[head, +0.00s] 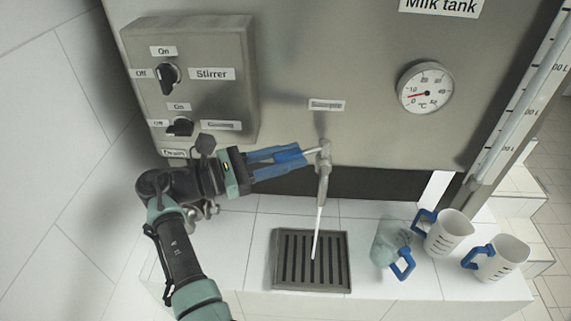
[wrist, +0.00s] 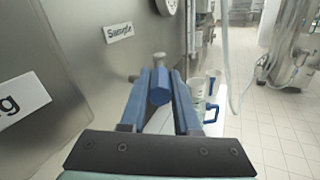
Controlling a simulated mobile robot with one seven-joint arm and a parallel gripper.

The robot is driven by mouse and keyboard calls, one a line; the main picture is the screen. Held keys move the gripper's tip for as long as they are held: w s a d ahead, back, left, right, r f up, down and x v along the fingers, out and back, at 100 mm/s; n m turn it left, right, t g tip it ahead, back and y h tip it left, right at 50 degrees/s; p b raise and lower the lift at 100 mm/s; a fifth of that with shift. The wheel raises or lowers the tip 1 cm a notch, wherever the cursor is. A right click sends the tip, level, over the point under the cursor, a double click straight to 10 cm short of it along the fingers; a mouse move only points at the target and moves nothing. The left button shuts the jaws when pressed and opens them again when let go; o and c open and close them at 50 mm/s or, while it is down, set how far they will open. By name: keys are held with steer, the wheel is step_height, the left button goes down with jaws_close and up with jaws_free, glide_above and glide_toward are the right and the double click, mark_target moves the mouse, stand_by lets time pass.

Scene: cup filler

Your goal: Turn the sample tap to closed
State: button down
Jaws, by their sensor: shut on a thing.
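The sample tap (head: 325,158) sticks out of the steel tank front under a small label. A thin white stream runs from its spout down to the drain grate (head: 275,262). My gripper (head: 302,157) reaches the tap from the left, with its blue fingers on the tap's handle. In the wrist view, the blue handle (wrist: 158,90) sits between the two fingers of my gripper (wrist: 160,76), which is shut on it. The tap's metal end (wrist: 159,57) shows just beyond. The fingers hide part of the handle in the head view.
Two upright white jugs (head: 449,234) (head: 499,258) with blue handles and a greenish, blue-handled jug (head: 389,243) stand right of the grate. A control box (head: 215,100) with knobs is at upper left. A round gauge (head: 425,88) is on the tank.

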steer(key=shift+w+a+g, duration=0.1)
steer(key=shift+w+g, duration=0.05)
steer(key=shift+g, duration=0.15)
steer(key=c, duration=0.7)
jaws_free()
steer(key=shift+o, duration=0.2)
steer(key=b+v, duration=0.4)
steer(key=v, duration=0.9)
steer(key=shift+b, duration=0.4)
